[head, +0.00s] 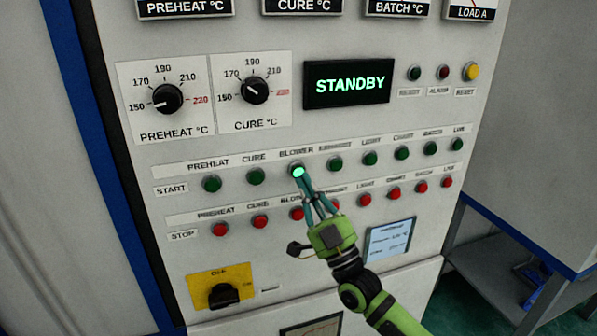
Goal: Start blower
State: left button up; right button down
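The blower start button (298,171) is in the top START row of the control panel, under the label BLOWER. It shows bright cyan-green, while the other start buttons in that row are darker green. My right gripper (301,180) reaches up from the lower right, its fingers drawn together at the tips. The fingertips are at the blower start button and overlap its lower edge; I cannot tell whether the button is pressed in. The red blower stop button (296,213) sits below, just left of my fingers, its label partly covered. My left gripper is not in view.
The display (348,84) reads STANDBY. Preheat dial (167,98) and cure dial (255,90) are at upper left. Green start buttons flank the blower one closely, with red stop buttons below. A yellow-plated rotary switch (222,293) is at lower left. A grey shelf (492,268) stands right.

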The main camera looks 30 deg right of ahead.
jog(key=s+p, duration=0.1)
jog(key=s, duration=0.1)
jog(key=s+a, duration=0.1)
jog(key=s, duration=0.1)
jog(key=shift+s+p, duration=0.35)
